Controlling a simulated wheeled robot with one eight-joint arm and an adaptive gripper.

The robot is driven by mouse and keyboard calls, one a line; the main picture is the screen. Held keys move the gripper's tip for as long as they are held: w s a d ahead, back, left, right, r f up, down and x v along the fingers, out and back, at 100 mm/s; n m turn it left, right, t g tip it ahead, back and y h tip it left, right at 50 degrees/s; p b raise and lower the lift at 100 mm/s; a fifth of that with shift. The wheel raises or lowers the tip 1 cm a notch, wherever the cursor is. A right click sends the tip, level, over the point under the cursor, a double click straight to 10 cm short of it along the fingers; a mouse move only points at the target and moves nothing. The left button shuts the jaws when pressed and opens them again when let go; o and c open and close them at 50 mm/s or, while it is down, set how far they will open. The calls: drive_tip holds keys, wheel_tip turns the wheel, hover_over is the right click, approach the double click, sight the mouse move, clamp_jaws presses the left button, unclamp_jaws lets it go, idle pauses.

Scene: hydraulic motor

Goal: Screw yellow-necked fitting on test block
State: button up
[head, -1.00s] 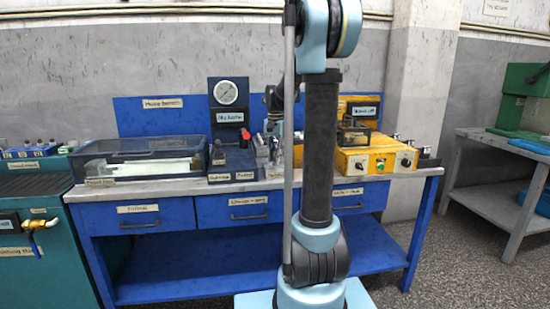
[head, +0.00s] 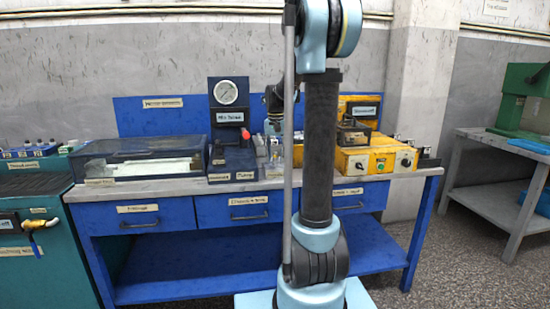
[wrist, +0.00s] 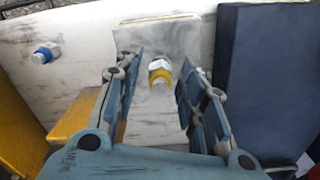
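The yellow-necked fitting (wrist: 160,72) has a silver hex part and a yellow ring. In the wrist view it is at a pale metal block (wrist: 150,38) in the upper middle. I cannot tell whether it is threaded in. My gripper (wrist: 157,82) is open, with one finger to each side of the fitting and a visible gap on both sides. In the head view my arm's column hides most of the gripper and the fitting. Which item is the test block is unclear.
A blue-necked fitting (wrist: 45,53) is at the wrist view's left. A dark blue box (wrist: 265,80) stands close to the right finger. On the workbench (head: 180,187), a gauge stand (head: 230,115) and a yellow unit (head: 365,160) flank my arm.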

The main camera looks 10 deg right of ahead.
drive_tip(key=n, duration=0.5)
drive_tip(key=shift+n, duration=0.4)
drive_tip(key=shift+n, duration=0.4)
drive_tip(key=n, duration=0.9)
drive_tip(key=shift+n, duration=0.4)
drive_tip(key=n, duration=0.2)
drive_tip(key=shift+n, duration=0.3)
drive_tip(key=n, duration=0.6)
